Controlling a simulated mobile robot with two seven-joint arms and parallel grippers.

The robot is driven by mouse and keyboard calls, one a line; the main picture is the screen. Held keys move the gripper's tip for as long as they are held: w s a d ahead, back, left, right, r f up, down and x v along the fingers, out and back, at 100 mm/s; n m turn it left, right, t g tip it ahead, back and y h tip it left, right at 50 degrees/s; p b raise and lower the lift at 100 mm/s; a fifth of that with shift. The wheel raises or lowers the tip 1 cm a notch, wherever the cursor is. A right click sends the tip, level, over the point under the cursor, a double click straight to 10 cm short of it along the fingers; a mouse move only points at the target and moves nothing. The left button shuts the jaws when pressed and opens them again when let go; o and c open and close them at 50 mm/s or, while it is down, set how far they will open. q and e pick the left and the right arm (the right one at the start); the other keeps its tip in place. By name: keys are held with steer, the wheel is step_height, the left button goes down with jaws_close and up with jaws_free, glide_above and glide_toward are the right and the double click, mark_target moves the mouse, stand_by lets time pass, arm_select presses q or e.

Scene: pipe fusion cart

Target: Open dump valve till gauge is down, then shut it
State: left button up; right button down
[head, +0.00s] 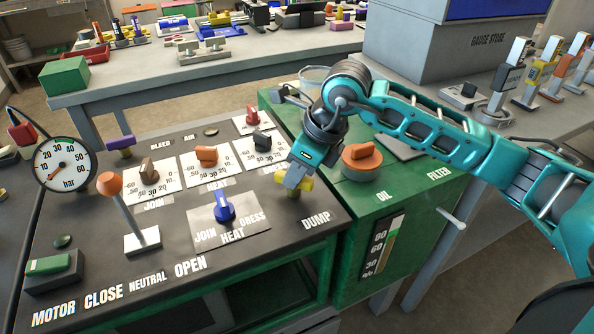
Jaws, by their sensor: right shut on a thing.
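The yellow dump valve handle (293,186) stands on the dark panel top, just above the word DUMP. My right gripper (298,176) is shut on this handle from above and hides part of it. The round white pressure gauge (65,165), marked bar, stands at the panel's left side. Its orange needle seems to point to the lower left, toward the low end of the scale; the exact reading is too small to tell. My left gripper is not in view.
Near the valve are a blue JOIN/DRESS knob (224,207) and several dials. A lever with an orange ball (109,183) stands at the left. The green oil tank (375,245) with an orange cap (362,157) is to the right. A workbench (190,75) stands behind.

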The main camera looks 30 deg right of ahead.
steer(key=m+h, duration=0.1)
steer(key=m, duration=0.2)
steer(key=shift+a+m+t+b, duration=0.1)
steer(key=shift+m+t+b, duration=0.2)
steer(key=shift+m+b, duration=0.1)
steer(key=shift+a+m+h+b, duration=0.15)
steer(key=shift+m+h, duration=0.3)
steer(key=shift+m, duration=0.45)
steer(key=shift+d+m+h+b, duration=0.15)
steer(key=shift+m+h, duration=0.3)
steer(key=shift+m, duration=0.45)
steer(key=c, duration=1)
jaws_free()
steer(key=shift+c, duration=0.2)
steer(key=shift+a, duration=0.1)
steer(key=shift+s+r, duration=0.1)
steer(key=p+v, duration=0.2)
steer(key=v, duration=1)
steer(key=shift+s+r, duration=0.3)
